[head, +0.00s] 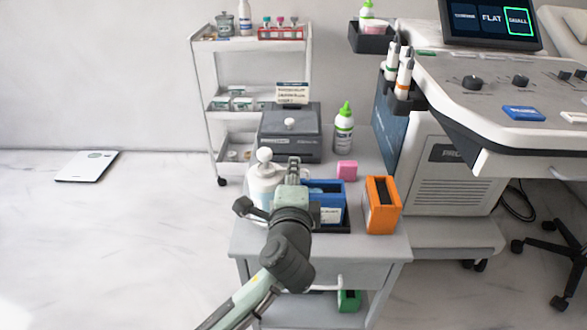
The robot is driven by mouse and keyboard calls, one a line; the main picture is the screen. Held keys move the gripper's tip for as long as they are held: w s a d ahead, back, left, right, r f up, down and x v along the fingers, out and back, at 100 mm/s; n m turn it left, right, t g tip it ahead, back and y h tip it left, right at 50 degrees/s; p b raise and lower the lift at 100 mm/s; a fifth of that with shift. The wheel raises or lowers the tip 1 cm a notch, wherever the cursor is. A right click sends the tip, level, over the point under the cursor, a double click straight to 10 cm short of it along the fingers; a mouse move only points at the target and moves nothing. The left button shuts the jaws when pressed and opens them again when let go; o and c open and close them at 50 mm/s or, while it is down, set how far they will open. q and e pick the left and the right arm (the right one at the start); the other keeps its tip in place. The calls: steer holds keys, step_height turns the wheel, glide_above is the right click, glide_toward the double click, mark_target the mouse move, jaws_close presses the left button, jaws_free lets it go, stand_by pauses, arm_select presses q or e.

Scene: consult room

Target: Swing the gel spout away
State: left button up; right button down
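A white pump bottle (262,183) with a round white knob (264,155) on top stands at the left of the small grey cart. A green-capped bottle (344,132) stands further back, to the right of a grey box. I cannot make out which part is the gel spout; the side of the pump bottle nearest my arm is partly hidden. My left gripper (293,168) is just right of the pump bottle and overlaps it in the picture. I cannot tell whether it touches the bottle, or whether its fingers are open. My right gripper is not in view.
A blue bin (328,206) and an orange box (382,206) stand close to the right of my gripper on the cart top (376,246). A pink block (347,170) and the grey box (290,135) are behind. The ultrasound console (500,95) fills the right.

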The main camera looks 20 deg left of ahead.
arm_select(q)
steer(key=shift+x, duration=1.05)
jaws_close()
